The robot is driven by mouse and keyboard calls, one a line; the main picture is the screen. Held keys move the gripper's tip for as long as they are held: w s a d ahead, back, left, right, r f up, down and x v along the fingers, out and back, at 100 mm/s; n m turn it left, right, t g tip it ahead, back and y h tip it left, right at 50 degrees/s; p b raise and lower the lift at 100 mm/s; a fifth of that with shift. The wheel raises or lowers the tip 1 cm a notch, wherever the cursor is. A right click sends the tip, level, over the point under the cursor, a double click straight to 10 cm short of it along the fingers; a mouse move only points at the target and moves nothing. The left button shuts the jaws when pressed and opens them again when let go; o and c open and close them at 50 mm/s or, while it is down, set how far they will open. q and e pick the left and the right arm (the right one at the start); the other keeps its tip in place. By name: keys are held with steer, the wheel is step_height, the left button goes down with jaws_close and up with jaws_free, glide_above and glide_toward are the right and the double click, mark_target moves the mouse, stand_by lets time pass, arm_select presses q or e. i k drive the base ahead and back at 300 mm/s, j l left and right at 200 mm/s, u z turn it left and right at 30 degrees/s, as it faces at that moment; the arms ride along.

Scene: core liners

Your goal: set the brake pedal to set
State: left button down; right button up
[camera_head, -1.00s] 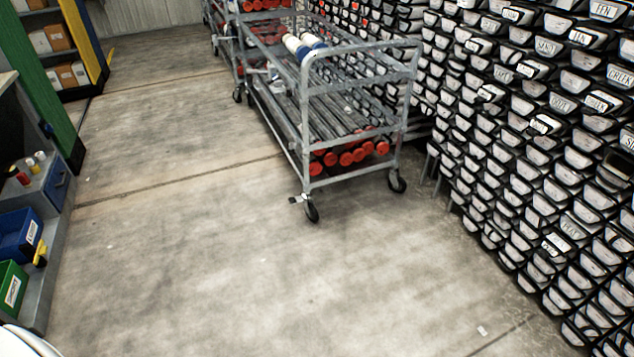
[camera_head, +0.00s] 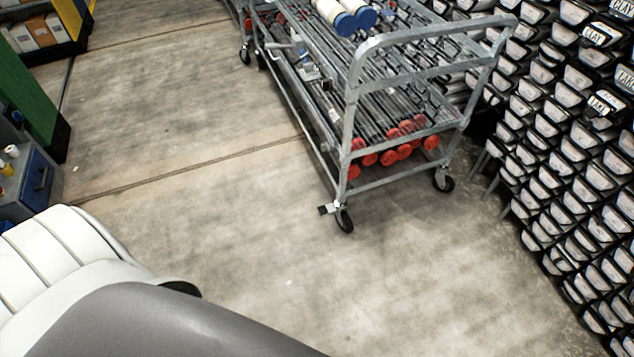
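A grey metal cart (camera_head: 352,130) stands upright on the concrete floor, right of the middle. Its brake pedal (camera_head: 328,208) is a small light lever with a dark end at the near left caster (camera_head: 344,220). It sticks out to the left of the wheel. I cannot tell from here whether it is pressed down or up. Part of my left arm fills the lower left corner, well short of the cart. Neither of my grippers is in view.
Long rods with red end caps (camera_head: 405,140) lie on the cart's lower shelf. White rolls with blue ends (camera_head: 345,14) lie on top. A wall of stacked core trays (camera_head: 580,130) runs along the right. A blue drawer unit (camera_head: 40,178) stands left. The floor (camera_head: 200,190) between is clear.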

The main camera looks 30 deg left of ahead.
mark_target(323, 209)
steer(key=i+j, duration=0.25)
steer(key=j, duration=0.15)
steer(key=i+j, duration=0.25)
steer(key=j, duration=0.15)
steer(key=i+j, duration=0.2)
steer(key=j, duration=0.2)
